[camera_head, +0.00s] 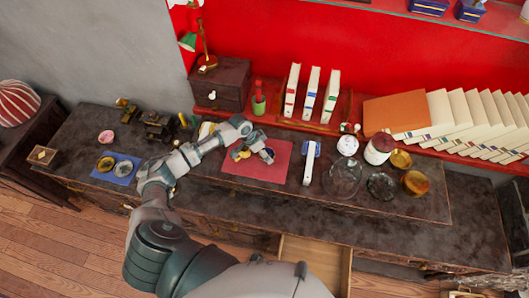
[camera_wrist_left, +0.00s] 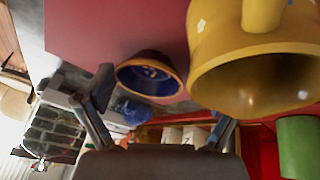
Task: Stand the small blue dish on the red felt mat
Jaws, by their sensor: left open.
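The small blue dish (camera_wrist_left: 150,75) has a deep blue inside and a yellow-brown rim. In the left wrist view it lies against the red felt mat (camera_wrist_left: 100,30), ahead of my fingers and apart from them. In the head view the red mat (camera_head: 285,172) lies on the dark table, and the dish (camera_head: 241,154) shows small at the mat's left part beside my gripper. My left gripper (camera_head: 266,154) is open over the mat; its two spread fingers show in the wrist view (camera_wrist_left: 162,105). No right gripper is in view.
A large yellow vessel (camera_wrist_left: 255,75) looms close at right in the wrist view, beside a green cup (camera_wrist_left: 298,145). In the head view a white-and-blue upright object (camera_head: 310,162), glass pieces (camera_head: 343,177) and a red-and-white jar (camera_head: 379,148) stand right of the mat. A drawer (camera_head: 315,262) is open in front.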

